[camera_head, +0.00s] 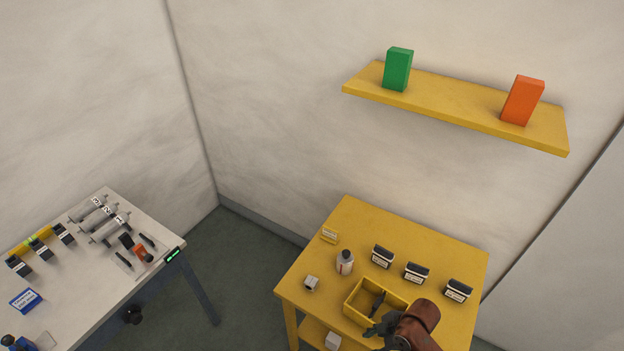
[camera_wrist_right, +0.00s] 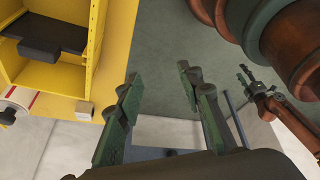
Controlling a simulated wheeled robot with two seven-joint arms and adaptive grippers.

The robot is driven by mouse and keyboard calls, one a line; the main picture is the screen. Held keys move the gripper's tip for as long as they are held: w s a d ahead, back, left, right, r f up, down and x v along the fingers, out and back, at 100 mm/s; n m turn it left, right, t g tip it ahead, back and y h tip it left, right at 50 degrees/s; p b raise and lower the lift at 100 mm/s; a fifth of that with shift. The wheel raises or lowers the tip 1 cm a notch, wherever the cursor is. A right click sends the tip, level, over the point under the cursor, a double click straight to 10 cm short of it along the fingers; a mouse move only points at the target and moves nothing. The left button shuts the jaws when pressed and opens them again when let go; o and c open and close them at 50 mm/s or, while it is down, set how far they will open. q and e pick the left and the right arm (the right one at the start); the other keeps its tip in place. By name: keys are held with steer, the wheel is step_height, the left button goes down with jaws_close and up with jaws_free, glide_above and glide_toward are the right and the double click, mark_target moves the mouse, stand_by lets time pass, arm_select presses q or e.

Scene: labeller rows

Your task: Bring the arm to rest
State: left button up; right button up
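My right gripper (camera_head: 376,316) is over the yellow table, at the yellow bin (camera_head: 349,308). In the right wrist view its two green fingers (camera_wrist_right: 162,95) stand apart with nothing between them. The bin shows there too (camera_wrist_right: 93,45), at the upper left, with a dark flat thing (camera_wrist_right: 50,35) inside. My left gripper (camera_wrist_right: 247,77) is small at the right of the wrist view, over the floor; its fingers look apart and empty. It is not in the head view.
The yellow table (camera_head: 350,220) carries a bottle (camera_head: 345,262), a small pale block (camera_head: 311,283) and several dark-topped boxes (camera_head: 415,272). A shelf (camera_head: 450,100) above holds a green block (camera_head: 398,70) and an orange block (camera_head: 522,101). A white table (camera_head: 100,290) with tools stands left.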

steer(key=s+d+r+m+t+h, duration=0.25)
steer(key=s+d+m+h, duration=0.25)
steer(key=s+d+m, duration=1.05)
step_height(320, 180, down, 37)
steer(key=w+m+b, duration=0.1)
steer(key=m+b, duration=0.1)
steer(key=b, duration=0.5)
arm_select(q)
step_height(320, 180, down, 13)
steer(key=b, duration=0.5)
steer(key=shift+s+b, duration=0.25)
steer(key=shift+b, duration=0.15)
arm_select(e)
steer(key=s+f+g, duration=0.2)
steer(key=s+f, duration=1.8)
steer(key=f, duration=0.4)
steer(key=shift+n+y, duration=0.3)
steer(key=shift+n, duration=0.15)
arm_select(q)
steer(key=shift+r, duration=0.1)
